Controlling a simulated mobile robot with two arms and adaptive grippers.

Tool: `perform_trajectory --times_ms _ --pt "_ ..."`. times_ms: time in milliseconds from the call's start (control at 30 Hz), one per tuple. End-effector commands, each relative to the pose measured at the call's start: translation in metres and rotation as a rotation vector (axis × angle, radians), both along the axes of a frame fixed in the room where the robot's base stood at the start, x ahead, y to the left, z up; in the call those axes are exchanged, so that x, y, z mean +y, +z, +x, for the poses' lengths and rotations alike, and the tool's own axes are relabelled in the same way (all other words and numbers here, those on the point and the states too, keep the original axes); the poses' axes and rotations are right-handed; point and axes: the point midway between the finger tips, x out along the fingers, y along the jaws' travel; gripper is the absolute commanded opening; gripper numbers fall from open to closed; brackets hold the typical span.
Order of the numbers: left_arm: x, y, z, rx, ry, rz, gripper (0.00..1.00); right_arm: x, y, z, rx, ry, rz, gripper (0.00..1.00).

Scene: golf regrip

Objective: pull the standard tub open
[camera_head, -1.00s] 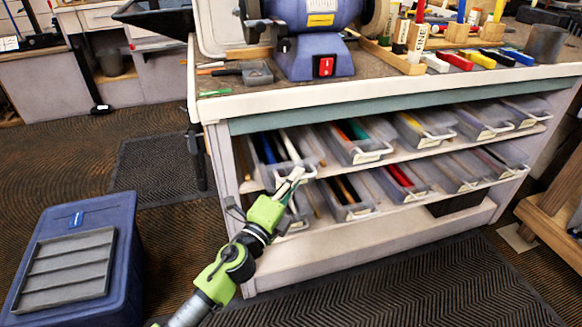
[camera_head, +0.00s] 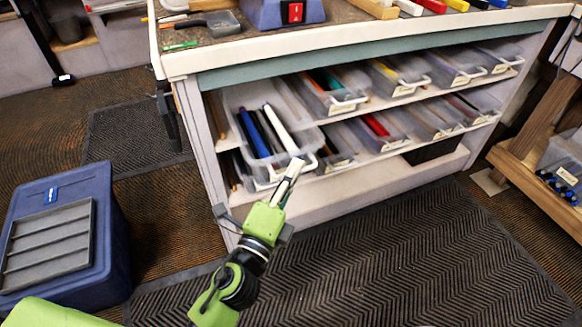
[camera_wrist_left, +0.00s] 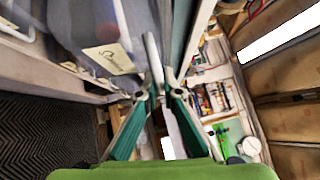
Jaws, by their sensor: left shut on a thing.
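My left gripper (camera_head: 292,168) is shut on the white handle at the tub's front. In the left wrist view the fingers (camera_wrist_left: 158,88) close around the pale handle bar (camera_wrist_left: 153,58), with the tub's labelled front (camera_wrist_left: 85,30) beside them. The right gripper is not in view.
Other clear tubs (camera_head: 335,103) fill both shelves to the right. The bench top (camera_head: 380,33) overhangs the upper shelf. A blue lidded bin (camera_head: 112,255) stands on the floor at left. A wooden stand (camera_head: 530,150) is at right. The dark floor mat (camera_head: 420,245) in front is clear.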

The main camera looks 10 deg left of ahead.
Motion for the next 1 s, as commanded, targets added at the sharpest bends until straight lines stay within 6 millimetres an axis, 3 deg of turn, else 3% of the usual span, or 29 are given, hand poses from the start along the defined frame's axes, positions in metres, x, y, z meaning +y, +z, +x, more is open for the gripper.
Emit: perform_trajectory --times_ms 200,300,733,900,1000 --pt "0.0 -0.001 0.0 0.001 -0.001 0.0 0.0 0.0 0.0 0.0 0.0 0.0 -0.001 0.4" --pt "0.0 -0.001 0.0 0.001 -0.001 0.0 0.24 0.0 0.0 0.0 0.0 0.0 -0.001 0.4" --pt "0.001 0.006 0.001 -0.005 0.001 0.001 0.24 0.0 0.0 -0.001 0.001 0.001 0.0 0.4" --pt "0.0 0.026 0.0 -0.008 -0.004 0.005 0.24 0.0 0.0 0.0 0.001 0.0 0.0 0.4" --pt "0.0 0.05 0.0 -0.015 -0.004 0.001 0.24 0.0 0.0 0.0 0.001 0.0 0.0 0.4"
